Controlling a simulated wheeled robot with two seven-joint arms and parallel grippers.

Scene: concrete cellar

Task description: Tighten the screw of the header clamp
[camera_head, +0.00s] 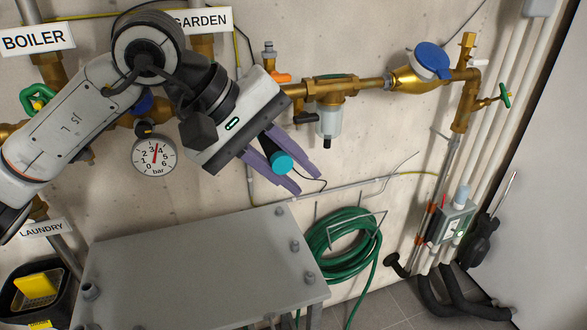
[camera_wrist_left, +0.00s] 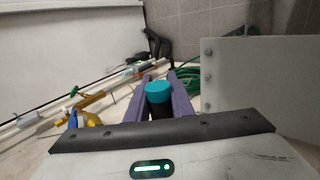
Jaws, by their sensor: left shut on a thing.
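My left gripper (camera_head: 307,181), with purple fingers, is in front of the wall in the camera_head view, below the brass pipe. It is shut on a dark cylinder with a teal end (camera_head: 282,163). The teal end (camera_wrist_left: 160,87) also shows between the fingers in the left wrist view. My right gripper is not in view.
A pressure gauge (camera_head: 155,156) hangs left of the gripper. A clear filter bowl (camera_head: 328,121) hangs under the pipe to the right. A grey table (camera_head: 195,265) stands below. A coiled green hose (camera_head: 343,240) and a grey box (camera_head: 453,222) are at the right.

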